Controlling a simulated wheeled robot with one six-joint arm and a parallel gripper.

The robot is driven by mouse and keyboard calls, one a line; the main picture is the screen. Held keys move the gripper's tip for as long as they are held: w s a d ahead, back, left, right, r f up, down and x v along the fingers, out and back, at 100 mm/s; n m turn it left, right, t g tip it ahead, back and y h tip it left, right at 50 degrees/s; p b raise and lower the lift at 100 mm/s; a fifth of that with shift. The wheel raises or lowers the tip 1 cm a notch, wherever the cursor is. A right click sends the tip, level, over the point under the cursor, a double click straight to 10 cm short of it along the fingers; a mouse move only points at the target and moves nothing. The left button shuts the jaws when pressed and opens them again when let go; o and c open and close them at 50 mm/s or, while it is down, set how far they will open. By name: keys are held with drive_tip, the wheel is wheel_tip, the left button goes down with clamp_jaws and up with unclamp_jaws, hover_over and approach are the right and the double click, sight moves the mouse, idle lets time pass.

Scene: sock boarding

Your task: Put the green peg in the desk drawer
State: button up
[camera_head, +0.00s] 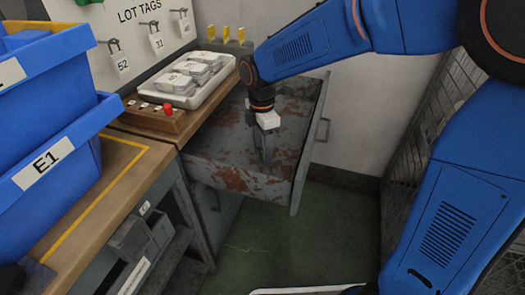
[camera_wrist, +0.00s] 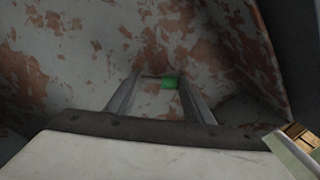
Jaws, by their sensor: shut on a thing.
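The desk drawer (camera_head: 235,178) is pulled open, its grey paint worn to rust patches. My gripper (camera_head: 266,160) points down inside the drawer, within its walls. In the wrist view, my gripper (camera_wrist: 158,82) is shut on the green peg (camera_wrist: 169,83), which shows as a small green piece between the fingertips. Worn drawer surface lies beyond it; I cannot tell whether the peg touches it. The peg cannot be made out in the head view.
On the desk stand a white tray (camera_head: 167,96) of grey packets, a wooden block with a red peg (camera_head: 167,107), and several yellow pegs (camera_head: 226,34). Blue bins (camera_head: 60,110) fill the left. A wire mesh cage (camera_head: 405,170) stands right. Green floor (camera_head: 270,240) is clear below the drawer.

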drive_tip(key=shift+f, duration=0.75)
drive_tip(key=o, duration=1.1)
drive_tip(key=shift+f, duration=0.1)
wheel_tip(320, 180, up, 12)
drive_tip(key=s+d+r+m+t, duration=0.1)
drive_tip(key=s+d+m, duration=0.35)
drive_tip(key=d, duration=0.35)
drive_tip(key=s+d+r+m+t, duration=0.1)
drive_tip(key=s+d+r+m, duration=0.15)
drive_tip(key=d+m, duration=0.45)
drive_tip(key=s+d+f+m+t, duration=0.1)
drive_tip(key=s+d+f+m, duration=0.2)
drive_tip(key=s+d+m, duration=0.2)
drive_tip(key=s+d+f+m+t, duration=0.2)
drive_tip(key=s+d+m, duration=0.4)
drive_tip(key=s, duration=0.3)
drive_tip(key=shift+d+f, duration=0.4)
drive_tip(key=shift+d, duration=0.2)
